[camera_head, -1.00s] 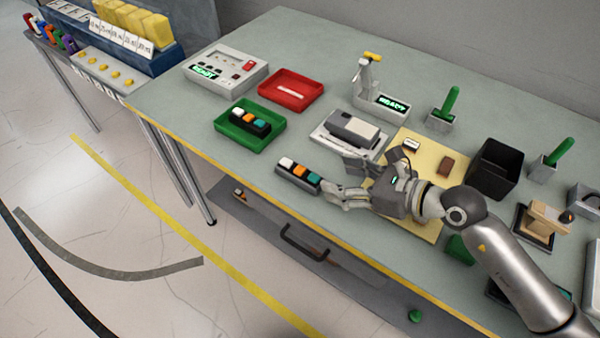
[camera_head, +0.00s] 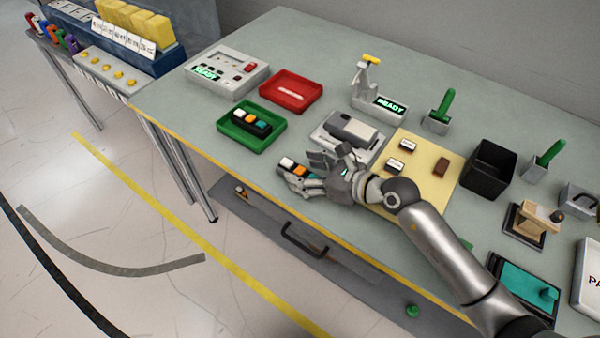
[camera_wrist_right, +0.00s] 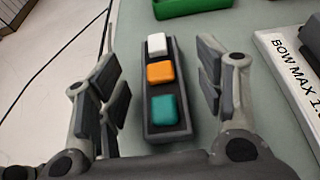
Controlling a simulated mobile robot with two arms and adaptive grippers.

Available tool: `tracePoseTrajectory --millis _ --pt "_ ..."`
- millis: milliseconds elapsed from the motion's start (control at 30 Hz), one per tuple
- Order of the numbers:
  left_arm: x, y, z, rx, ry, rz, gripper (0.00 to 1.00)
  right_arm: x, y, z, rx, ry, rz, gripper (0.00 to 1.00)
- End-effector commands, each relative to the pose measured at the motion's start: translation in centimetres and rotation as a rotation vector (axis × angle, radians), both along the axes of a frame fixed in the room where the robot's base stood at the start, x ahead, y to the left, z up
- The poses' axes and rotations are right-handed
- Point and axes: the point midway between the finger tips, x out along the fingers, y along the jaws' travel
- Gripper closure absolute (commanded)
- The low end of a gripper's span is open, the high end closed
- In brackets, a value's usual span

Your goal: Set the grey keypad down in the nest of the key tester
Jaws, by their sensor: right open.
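A dark grey keypad (camera_head: 290,165) with white, orange and teal keys lies on the bench near its front edge. In the right wrist view the keypad (camera_wrist_right: 163,109) lies lengthwise between my fingers, with gaps on both sides. My right gripper (camera_head: 305,170) is open around it and partly hides it in the head view. A grey stand with a yellow-topped lever and a green READY display (camera_head: 390,105) stands at the back. A grey panel box (camera_head: 227,72) at the back left also reads READY. I cannot tell which is the key tester. My left gripper is not in view.
A similar keypad lies in a green tray (camera_head: 280,140); a red tray (camera_head: 318,90) is behind it. A white gauge plate (camera_wrist_right: 285,65) marked BOW MAX is right of my gripper. A yellow mat (camera_head: 435,170) and a black bin (camera_head: 492,170) are farther right.

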Motion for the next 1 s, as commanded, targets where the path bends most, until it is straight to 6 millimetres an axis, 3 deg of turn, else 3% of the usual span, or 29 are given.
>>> tracePoseTrajectory --millis 100,500,800,1000 --pt "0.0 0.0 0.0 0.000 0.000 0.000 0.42 0.0 0.0 0.0 0.000 0.000 0.000 0.40" --pt "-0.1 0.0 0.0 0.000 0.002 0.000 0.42 0.0 0.0 0.1 0.001 -0.001 0.000 0.90" --pt "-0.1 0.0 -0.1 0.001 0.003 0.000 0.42 0.0 0.0 0.3 0.001 -0.002 0.000 0.90" --pt "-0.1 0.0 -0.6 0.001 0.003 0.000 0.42 0.0 0.0 2.3 0.002 -0.007 0.002 0.90"
